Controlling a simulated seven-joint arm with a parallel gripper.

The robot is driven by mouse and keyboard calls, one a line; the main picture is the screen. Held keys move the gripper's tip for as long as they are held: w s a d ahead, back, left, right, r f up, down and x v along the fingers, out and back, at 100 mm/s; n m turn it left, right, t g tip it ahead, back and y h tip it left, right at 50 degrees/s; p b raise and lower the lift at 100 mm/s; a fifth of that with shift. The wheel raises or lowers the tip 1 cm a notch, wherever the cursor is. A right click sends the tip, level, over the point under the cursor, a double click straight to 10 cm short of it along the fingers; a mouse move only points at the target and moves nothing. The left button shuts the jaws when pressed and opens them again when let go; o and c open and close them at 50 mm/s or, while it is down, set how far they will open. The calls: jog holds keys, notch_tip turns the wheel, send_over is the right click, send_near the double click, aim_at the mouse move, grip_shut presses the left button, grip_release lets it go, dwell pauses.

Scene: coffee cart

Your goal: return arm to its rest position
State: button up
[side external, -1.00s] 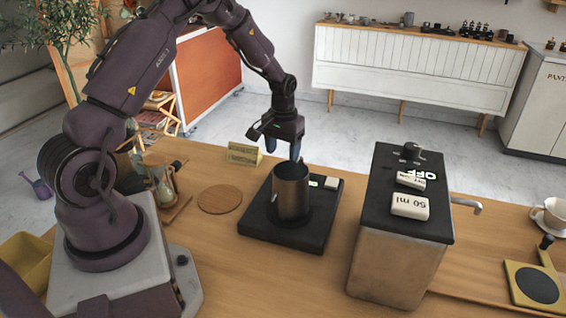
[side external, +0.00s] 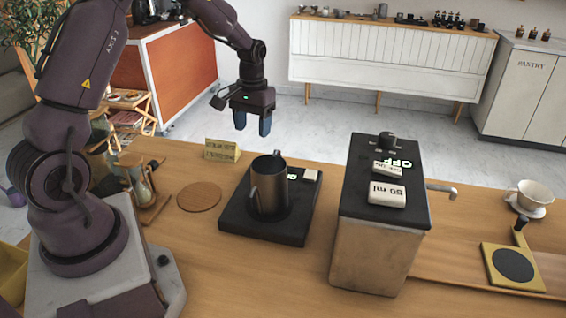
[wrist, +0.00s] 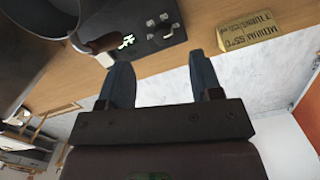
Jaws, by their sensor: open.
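My gripper (side external: 252,124) is open and empty, raised above the far side of the wooden counter with its blue fingers pointing down. A metal pitcher (side external: 268,194) stands upright on a black scale-like base (side external: 240,223), below and nearer the camera than my gripper, and apart from it. In the wrist view the fingers (wrist: 160,70) are spread with nothing between them. The dark rim of the pitcher seems to show at that view's upper left, partly cut off.
A box-shaped machine (side external: 378,245) with a "50 ml" button and spout (side external: 443,189) stands right of the pitcher. A white cup (side external: 535,194) stands far right.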

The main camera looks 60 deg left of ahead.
jog(key=s+d+r+m+t, duration=0.6)
jog(key=s+d+r, duration=1.2)
jog(key=d+r, duration=0.1)
dwell(0.9)
